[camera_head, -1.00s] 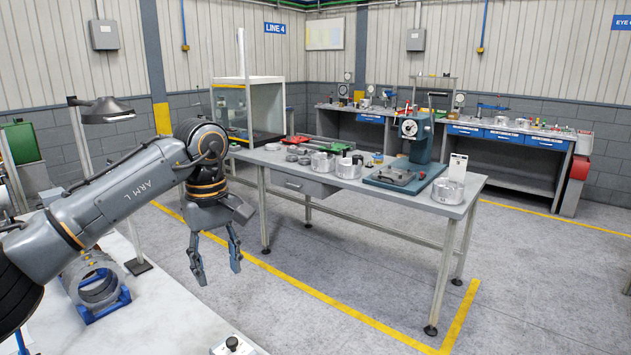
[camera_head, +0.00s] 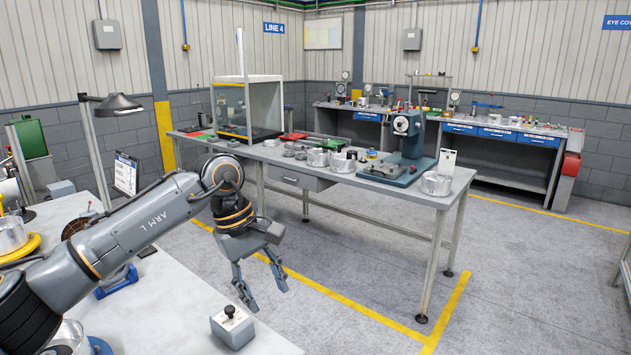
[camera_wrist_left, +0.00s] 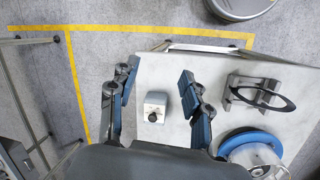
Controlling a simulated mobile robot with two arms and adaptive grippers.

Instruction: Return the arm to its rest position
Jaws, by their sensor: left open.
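My left arm (camera_head: 140,230) comes in from the left in the head view, bent downward at the wrist. My left gripper (camera_head: 265,298) hangs with its fingers down and apart, empty, beside the right edge of the near white table. My right gripper is in neither view.
The near white table (camera_head: 165,315) holds a grey control box (camera_head: 232,326) close to the left gripper. It also bears a ring on a stand (camera_wrist_left: 262,92) and a blue round fixture (camera_wrist_left: 250,140). A long workbench (camera_head: 420,205) stands beyond. Floor between is clear.

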